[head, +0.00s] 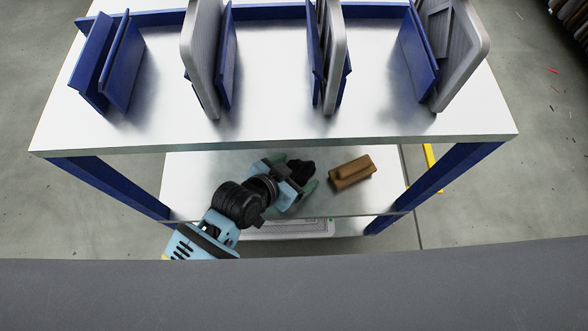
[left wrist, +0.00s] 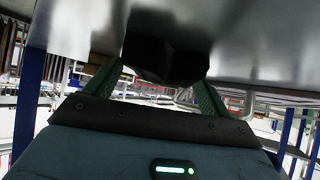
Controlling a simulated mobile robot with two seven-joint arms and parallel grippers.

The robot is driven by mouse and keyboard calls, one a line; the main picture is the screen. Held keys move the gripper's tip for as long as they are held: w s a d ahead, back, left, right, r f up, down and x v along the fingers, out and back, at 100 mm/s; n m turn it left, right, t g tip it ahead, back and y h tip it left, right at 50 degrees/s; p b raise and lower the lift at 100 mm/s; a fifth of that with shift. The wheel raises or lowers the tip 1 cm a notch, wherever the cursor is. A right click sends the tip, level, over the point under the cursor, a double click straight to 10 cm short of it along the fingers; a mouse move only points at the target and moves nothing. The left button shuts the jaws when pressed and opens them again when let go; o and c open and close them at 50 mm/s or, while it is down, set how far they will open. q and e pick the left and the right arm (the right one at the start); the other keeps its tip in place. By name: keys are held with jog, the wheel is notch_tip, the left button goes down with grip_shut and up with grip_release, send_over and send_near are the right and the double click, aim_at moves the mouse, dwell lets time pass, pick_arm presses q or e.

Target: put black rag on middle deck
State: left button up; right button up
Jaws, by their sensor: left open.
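The black rag (head: 301,168) is a small dark lump at the middle deck (head: 205,175), the shelf below the top deck. My left gripper (head: 297,171) reaches in over the middle deck from the front left. Its green fingers are open, one on either side of the rag. In the left wrist view the rag (left wrist: 166,48) lies against the shiny deck surface, just beyond and between the open fingertips (left wrist: 155,85). Whether a finger touches it cannot be told. My right gripper is not in view.
A brown block-shaped object (head: 352,172) lies on the middle deck just right of the rag. The top deck (head: 270,125) overhangs, with blue dividers (head: 122,60) and grey panels (head: 203,60). Blue legs (head: 435,185) stand at both sides. A light grey item (head: 290,229) shows lower down.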

pick_arm(q)
jog(key=shift+r, duration=0.1)
jog(key=shift+s+a+r, duration=0.15)
jog(key=shift+r, duration=0.05)
jog(key=p+v, duration=0.4)
jog(key=v, duration=0.6)
jog(key=shift+r, duration=0.1)
jog(key=shift+s+a+r, duration=0.3)
jog(key=shift+s+a, duration=0.1)
jog(key=shift+s, duration=0.05)
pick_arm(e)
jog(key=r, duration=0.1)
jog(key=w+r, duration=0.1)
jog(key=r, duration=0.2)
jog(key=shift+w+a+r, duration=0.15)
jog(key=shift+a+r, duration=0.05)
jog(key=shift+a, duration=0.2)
